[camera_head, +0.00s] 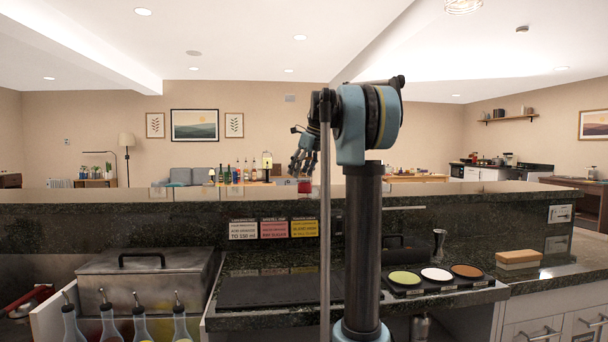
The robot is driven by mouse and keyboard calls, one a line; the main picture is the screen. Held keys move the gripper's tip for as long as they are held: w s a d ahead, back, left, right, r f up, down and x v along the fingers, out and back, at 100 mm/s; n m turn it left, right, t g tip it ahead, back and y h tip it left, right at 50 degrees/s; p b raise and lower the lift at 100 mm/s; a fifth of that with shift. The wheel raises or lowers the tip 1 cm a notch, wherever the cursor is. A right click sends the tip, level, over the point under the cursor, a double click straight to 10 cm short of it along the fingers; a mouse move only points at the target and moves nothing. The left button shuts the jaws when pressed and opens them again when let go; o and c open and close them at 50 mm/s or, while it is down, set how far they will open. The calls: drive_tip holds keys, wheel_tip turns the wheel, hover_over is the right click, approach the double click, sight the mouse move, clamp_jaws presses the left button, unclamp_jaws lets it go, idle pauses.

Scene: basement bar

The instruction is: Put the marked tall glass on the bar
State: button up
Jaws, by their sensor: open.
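I cannot make out a marked tall glass for certain in this view. A small red item (304,186) shows at the raised bar top, just below my gripper; I cannot tell whether it is a glass or how far off it is. The bar (110,197) is a dark stone ledge running across the view above the work counter. My gripper (301,168) is open, its fingers pointing down above the line of the ledge. My arm's column hides part of the bar and counter.
A lidded steel box (145,268) and several spouted bottles (110,322) stand at left. A dark mat (270,290) lies mid-counter. A tray with three coloured discs (436,277), a metal jigger (439,244) and a sponge (518,259) are at right. Three labels (274,229) face me.

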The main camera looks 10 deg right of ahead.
drive_tip(key=v, duration=1.2)
